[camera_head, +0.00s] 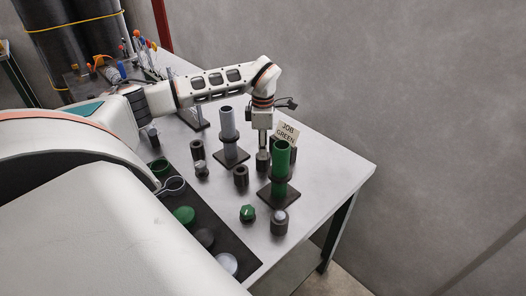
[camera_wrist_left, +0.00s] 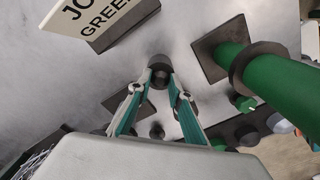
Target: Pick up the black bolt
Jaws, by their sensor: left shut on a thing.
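My left gripper (camera_head: 263,158) reaches down to the table from the left, just behind and left of the green tube. In the left wrist view its fingers (camera_wrist_left: 160,78) close on a small dark, round-topped piece (camera_wrist_left: 159,62), which looks like the black bolt. In the head view this piece (camera_head: 263,161) sits low between the fingertips and is partly hidden. I cannot tell whether it still touches the table. My right gripper is not in view.
The green tube (camera_head: 280,164) stands upright on a dark square base close to the gripper. A grey tube (camera_head: 228,124) stands to the left. A JOB GREEN sign (camera_head: 288,130) is behind. Dark cylinders (camera_head: 241,176), a green knob (camera_head: 247,213) and a black mat (camera_head: 232,240) are nearer.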

